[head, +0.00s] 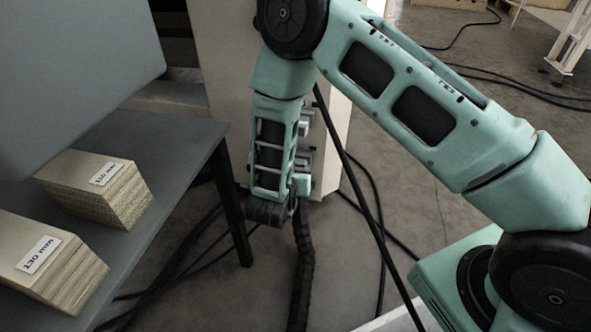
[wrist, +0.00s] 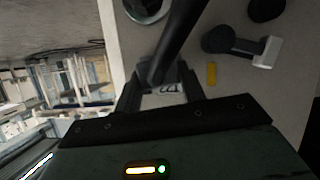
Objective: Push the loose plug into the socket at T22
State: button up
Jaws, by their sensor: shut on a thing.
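My gripper (wrist: 160,86) is shut on the black loose plug (wrist: 158,72), whose thick dark cable (wrist: 182,28) runs up in the wrist view. A white label (wrist: 168,89) reading T22, upside down, shows between the fingers on the pale panel. A round metal-rimmed socket (wrist: 148,12) is at the top of the wrist view; I cannot tell which label it belongs to. In the head view my gripper (head: 270,210) is low beside the pale cabinet (head: 226,60), and the arm hides the plug's front. I cannot see whether the plug touches a socket.
Another connector (wrist: 262,50) with a grey-white end and a yellow tag (wrist: 211,74) are on the panel to the right. A dark table (head: 165,150) with stacks of labelled board (head: 95,185) stands at the left. Black cables (head: 365,215) lie across the floor.

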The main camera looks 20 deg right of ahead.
jog(key=o, duration=1.2)
jog(key=p+v, duration=0.8)
jog(key=v, duration=0.9)
jog(key=shift+r, duration=0.15)
jog(key=shift+a, duration=0.1)
